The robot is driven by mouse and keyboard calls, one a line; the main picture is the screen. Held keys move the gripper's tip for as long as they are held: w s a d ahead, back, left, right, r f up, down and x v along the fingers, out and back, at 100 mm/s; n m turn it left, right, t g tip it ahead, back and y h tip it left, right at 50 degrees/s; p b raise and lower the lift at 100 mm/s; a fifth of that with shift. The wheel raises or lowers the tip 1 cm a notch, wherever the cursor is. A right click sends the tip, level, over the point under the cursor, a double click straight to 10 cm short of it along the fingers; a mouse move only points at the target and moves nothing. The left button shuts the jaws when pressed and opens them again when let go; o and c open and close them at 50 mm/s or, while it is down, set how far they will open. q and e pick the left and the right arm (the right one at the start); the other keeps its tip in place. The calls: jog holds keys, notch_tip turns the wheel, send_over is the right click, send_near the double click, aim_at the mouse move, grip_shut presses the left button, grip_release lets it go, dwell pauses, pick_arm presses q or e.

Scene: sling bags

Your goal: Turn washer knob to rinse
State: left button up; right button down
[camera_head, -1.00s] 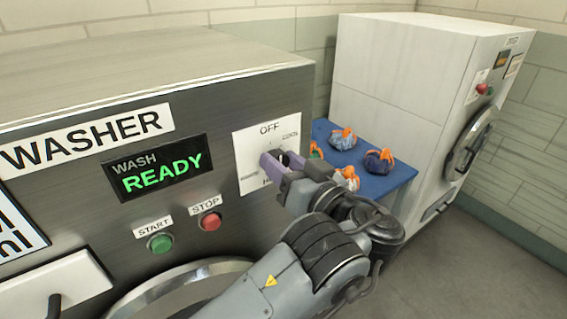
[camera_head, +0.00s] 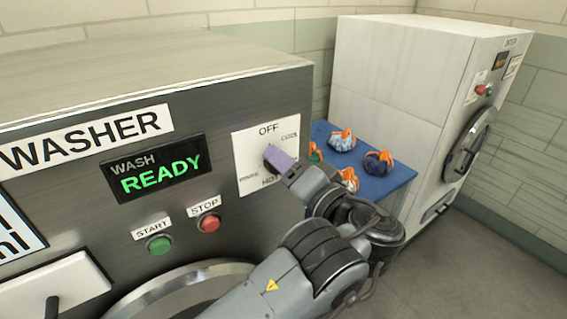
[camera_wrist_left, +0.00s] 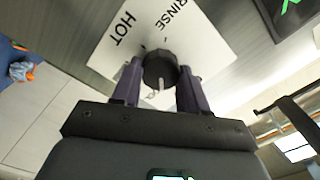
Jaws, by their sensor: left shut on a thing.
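The washer knob (camera_wrist_left: 160,70) is black and round with a pale pointer line, on a white dial plate (camera_head: 248,146) marked OFF, COOL, HOT and RINSE. In the head view my gripper hides most of the knob. In the left wrist view HOT and RINSE are readable. My left gripper (camera_wrist_left: 158,82) has its purple fingers on either side of the knob, shut on it. It also shows in the head view (camera_head: 277,160), turned at the plate. The washer display (camera_head: 157,169) reads WASH READY. My right gripper is not in view.
A green START button (camera_head: 160,244) and a red STOP button (camera_head: 209,223) sit below the display. A blue table (camera_head: 393,185) with several bundled bags stands behind the arm. A white dryer (camera_head: 400,75) stands at the back right.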

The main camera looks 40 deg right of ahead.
pick_arm(q)
jog(key=n+p, duration=0.3)
jog(key=n, duration=0.8)
jog(key=n+p, duration=0.3)
jog(key=n, duration=0.8)
jog(key=n+p, duration=0.3)
jog(key=n, duration=0.7)
jog(key=shift+w+a+f+n, duration=0.1)
jog(key=shift+a+f+n, duration=0.15)
jog(key=shift+a+n, duration=0.15)
dwell(0.7)
jog(key=o, duration=1.1)
jog(key=shift+c, duration=0.2)
jog(key=shift+r, duration=0.1)
